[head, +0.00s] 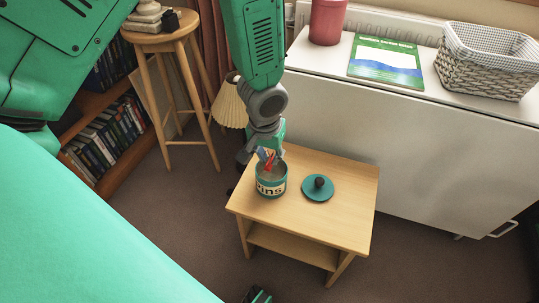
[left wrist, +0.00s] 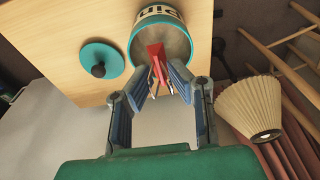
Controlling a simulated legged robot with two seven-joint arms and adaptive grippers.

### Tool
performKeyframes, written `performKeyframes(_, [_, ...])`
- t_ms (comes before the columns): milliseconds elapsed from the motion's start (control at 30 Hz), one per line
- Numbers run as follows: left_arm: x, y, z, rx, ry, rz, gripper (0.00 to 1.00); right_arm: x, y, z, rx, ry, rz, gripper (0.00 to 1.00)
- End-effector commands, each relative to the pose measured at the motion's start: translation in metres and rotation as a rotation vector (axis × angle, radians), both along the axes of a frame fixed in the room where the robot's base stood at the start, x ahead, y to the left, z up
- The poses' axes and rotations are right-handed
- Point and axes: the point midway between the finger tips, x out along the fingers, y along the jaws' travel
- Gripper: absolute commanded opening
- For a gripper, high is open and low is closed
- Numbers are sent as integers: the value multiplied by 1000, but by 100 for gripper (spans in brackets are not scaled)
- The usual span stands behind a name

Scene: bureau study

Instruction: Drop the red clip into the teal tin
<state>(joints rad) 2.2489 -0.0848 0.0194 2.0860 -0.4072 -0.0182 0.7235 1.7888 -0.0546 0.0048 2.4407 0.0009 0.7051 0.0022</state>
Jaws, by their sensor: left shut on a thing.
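The teal tin (head: 271,188), with a pale lettered label, stands upright and open on a small wooden table. It also shows in the left wrist view (left wrist: 136,50). My left gripper (head: 263,156) comes down from above to the tin's mouth. In the left wrist view its two fingers (left wrist: 167,77) close on the red clip (left wrist: 156,53), which lies across the view of the tin's opening. The clip shows as a small red patch in the head view (head: 269,164). I cannot tell how far it reaches below the rim.
A teal lid with a dark knob (head: 318,188) lies on the wooden table (head: 340,220), right of the tin. A white cabinet (head: 410,140) stands behind. A wooden stool (head: 160,38) and a pleated lamp shade (head: 230,105) are at the back left.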

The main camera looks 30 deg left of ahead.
Motion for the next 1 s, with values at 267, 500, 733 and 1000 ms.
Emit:
performKeyframes(267, [0, 0, 1, 0, 0, 0, 40, 0, 0, 1, 0, -1, 0, 44])
performKeyframes(500, [0, 0, 1, 0, 0, 0, 40, 0, 0, 1, 0, 0, 0, 44])
performKeyframes(733, [-1, -1, 23, -1, -4, 2, 40, -1, 0, 2, 0, -3, 0, 44])
performKeyframes(1000, [-9, -3, 81, -1, -5, 1, 40, -1, 0, 2, 0, -3, 0, 44])
